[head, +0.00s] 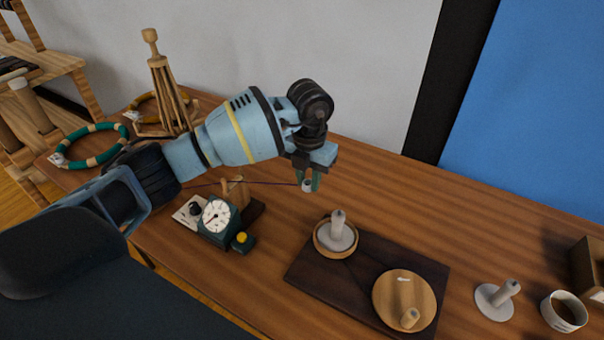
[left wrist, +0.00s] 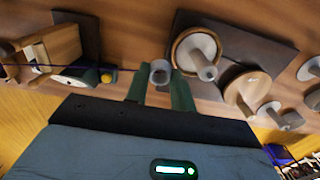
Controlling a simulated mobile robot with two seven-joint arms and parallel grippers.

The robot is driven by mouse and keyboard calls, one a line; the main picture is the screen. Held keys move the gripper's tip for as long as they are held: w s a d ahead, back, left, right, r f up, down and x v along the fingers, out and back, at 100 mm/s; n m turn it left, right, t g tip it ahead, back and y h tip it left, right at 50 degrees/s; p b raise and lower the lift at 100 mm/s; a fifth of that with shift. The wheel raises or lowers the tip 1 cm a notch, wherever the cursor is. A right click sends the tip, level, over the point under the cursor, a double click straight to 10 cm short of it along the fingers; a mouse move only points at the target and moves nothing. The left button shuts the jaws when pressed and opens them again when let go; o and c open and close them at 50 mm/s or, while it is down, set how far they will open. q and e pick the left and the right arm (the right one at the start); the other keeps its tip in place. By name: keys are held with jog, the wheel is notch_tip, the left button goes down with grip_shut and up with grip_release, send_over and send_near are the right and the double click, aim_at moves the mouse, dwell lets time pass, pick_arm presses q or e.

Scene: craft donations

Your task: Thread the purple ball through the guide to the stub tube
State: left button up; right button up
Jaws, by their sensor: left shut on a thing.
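My left gripper (head: 308,183) is shut on a small grey tube (head: 307,186) above the table. The tube shows between the green fingertips in the left wrist view (left wrist: 160,73). A thin purple strand (head: 270,184) runs from the left toward this tube. In the left wrist view the strand passes at a wooden post piece (left wrist: 55,45), perhaps the guide, which stands behind the dial device in the head view (head: 237,190). Whether the strand goes through it is too small to tell. I cannot make out a purple ball. My right gripper is not in view.
A dark board (head: 355,270) bears a wooden ring with a grey peg (head: 337,228) and a wooden disc (head: 400,292). A dial device (head: 216,217) stands at left. A grey peg stand (head: 495,300) and cup (head: 564,311) are at right. A wooden tripod (head: 165,90) stands behind my arm.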

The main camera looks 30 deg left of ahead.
aim_at(339, 210)
pick_arm(q)
jog(key=shift+s+d+f+b, duration=0.15)
jog(key=shift+s+d, duration=0.15)
jog(key=shift+d, duration=1.85)
jog(key=shift+s+d+r+b, duration=0.15)
jog(key=shift+s+d, duration=0.1)
jog(key=shift+d, duration=1.9)
jog(key=shift+f, duration=1.3)
jog(key=o, duration=1)
